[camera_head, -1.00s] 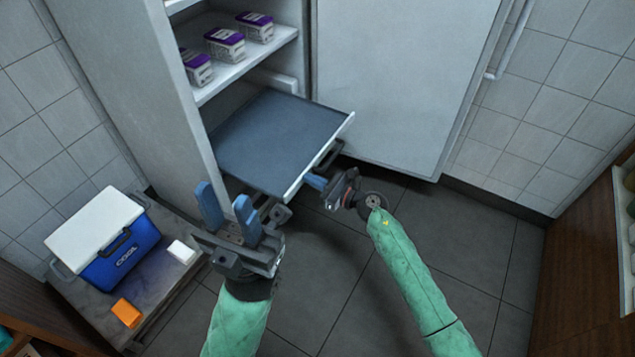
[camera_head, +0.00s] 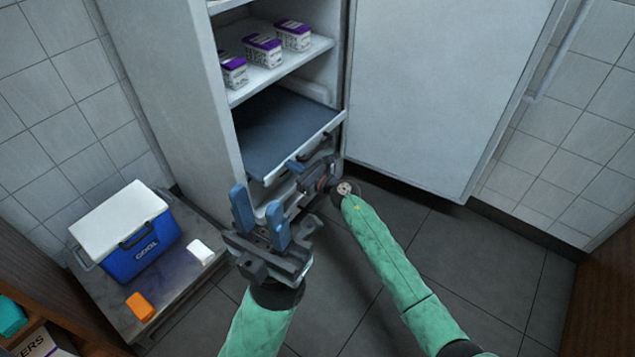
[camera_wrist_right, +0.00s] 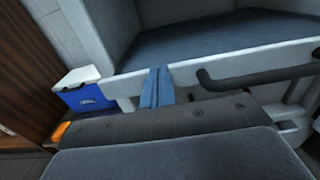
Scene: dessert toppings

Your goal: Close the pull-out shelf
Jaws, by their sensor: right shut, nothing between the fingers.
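The pull-out shelf (camera_head: 285,130) is a dark grey panel with a white front edge. It sticks out a short way from the tall white cabinet, below a shelf of boxes. It also shows in the right wrist view (camera_wrist_right: 215,45). My right gripper (camera_head: 290,167) is shut and empty, its blue fingertips at the shelf's front edge. In the right wrist view its fingers (camera_wrist_right: 157,88) are together against or just before the white front; exact contact is unclear. A dark bar handle (camera_wrist_right: 260,74) is to their right. My left gripper (camera_head: 260,215) is open and empty, lower and nearer.
Several purple-lidded boxes (camera_head: 262,50) stand on the shelf above. The cabinet door (camera_head: 440,90) is open to the right. A blue cooler (camera_head: 135,245), an orange item (camera_head: 140,307) and a white item (camera_head: 201,251) sit on a low platform at left. Floor at right is clear.

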